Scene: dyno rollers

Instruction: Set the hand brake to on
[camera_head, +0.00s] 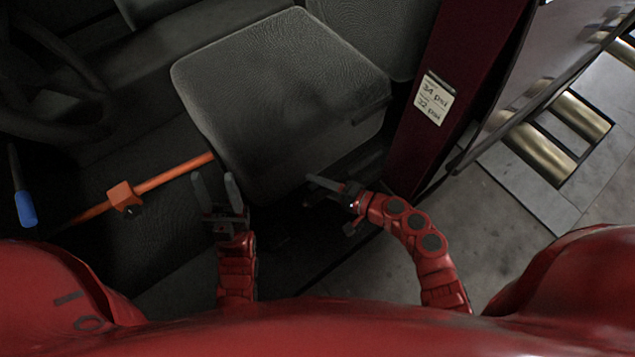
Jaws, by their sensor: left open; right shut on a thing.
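A lever with a blue grip (26,208) stands at the far left edge; I cannot tell for sure whether it is the hand brake. My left gripper (215,184) is open and empty, fingers pointing up the picture, near the front left corner of the grey seat (285,95). It is well to the right of the blue grip. My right gripper (325,184) is at the seat's lower right edge, fingers pointing left. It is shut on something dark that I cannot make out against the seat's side.
An orange bar (175,173) with an orange clamp block (124,197) lies across the dark footwell, its end near my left gripper. A steering wheel (75,75) is at upper left. A dark red door pillar (455,75) with a pressure label (434,98) and metal rollers (540,150) are on the right.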

